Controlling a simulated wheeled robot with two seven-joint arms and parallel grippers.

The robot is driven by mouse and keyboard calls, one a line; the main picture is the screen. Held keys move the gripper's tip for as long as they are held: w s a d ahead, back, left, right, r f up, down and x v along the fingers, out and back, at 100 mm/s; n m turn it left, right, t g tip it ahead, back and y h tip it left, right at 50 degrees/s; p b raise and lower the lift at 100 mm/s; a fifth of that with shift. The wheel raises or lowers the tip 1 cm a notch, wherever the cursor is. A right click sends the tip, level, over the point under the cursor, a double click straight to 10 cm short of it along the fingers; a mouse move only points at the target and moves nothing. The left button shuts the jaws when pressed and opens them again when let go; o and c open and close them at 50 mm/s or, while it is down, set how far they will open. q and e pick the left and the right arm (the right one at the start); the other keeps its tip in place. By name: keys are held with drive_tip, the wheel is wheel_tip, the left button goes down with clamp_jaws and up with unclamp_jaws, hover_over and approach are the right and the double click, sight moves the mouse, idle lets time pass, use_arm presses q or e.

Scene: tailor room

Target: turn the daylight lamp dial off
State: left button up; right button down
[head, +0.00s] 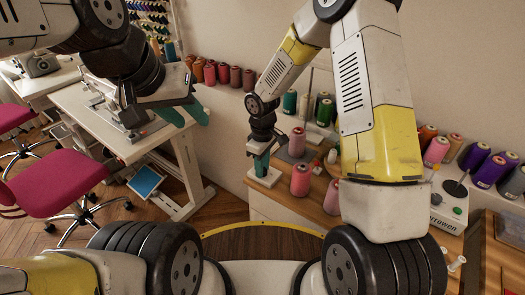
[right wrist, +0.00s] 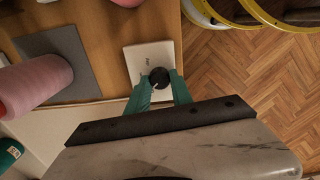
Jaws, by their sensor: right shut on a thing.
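The daylight lamp dial is a small black knob (right wrist: 159,77) on a white base plate (right wrist: 137,58) with small dark lettering, at the edge of the wooden counter. In the head view the white base (head: 262,178) sits at the counter's left end, and the knob is hidden there. My right gripper (head: 261,166) points down over the base. In the right wrist view its teal fingers (right wrist: 160,88) are on either side of the knob and shut on it. My left gripper (head: 187,114) is at upper left over the white sewing table, its teal fingers apart and empty.
More spools line the wall. A white device (head: 447,205) is at right. Magenta chairs (head: 62,180) stand left.

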drive_tip(key=shift+n, duration=1.7)
drive_tip(key=c, duration=1.1)
unclamp_jaws()
drive_tip(key=shift+r, duration=3.9)
